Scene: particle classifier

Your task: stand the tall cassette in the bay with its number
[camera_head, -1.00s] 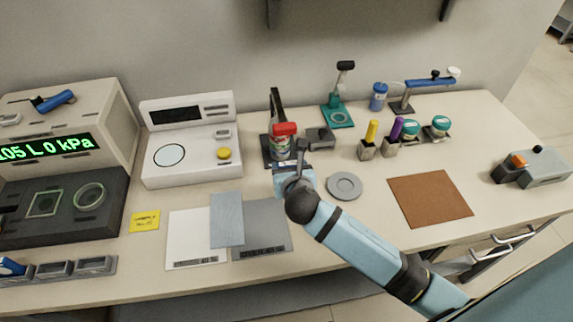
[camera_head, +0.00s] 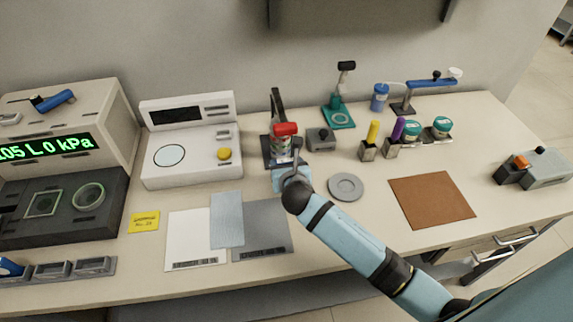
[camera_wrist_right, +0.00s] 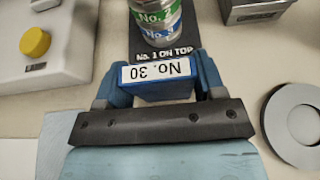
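A blue block with a white label reading "No. 30" (camera_wrist_right: 158,72) sits between the blue fingers of my right gripper (camera_wrist_right: 162,84) in the right wrist view; I take it as the cassette. The label is upside down there. The fingers press on its two sides. In the head view my right gripper (camera_head: 284,166) is just in front of the red-capped stack (camera_head: 285,143), and mostly hides the block. A row of small grey bays (camera_head: 55,270) lies at the lower left; its numbers are not readable. My left gripper is not in view.
A white device with a yellow button (camera_head: 224,154) stands to the left of the gripper. Flat white (camera_head: 190,240) and grey sheets (camera_head: 265,225) lie in front. A round grey dish (camera_head: 345,186) and brown mat (camera_head: 432,199) are to the right. A yellow note (camera_head: 143,222) lies left.

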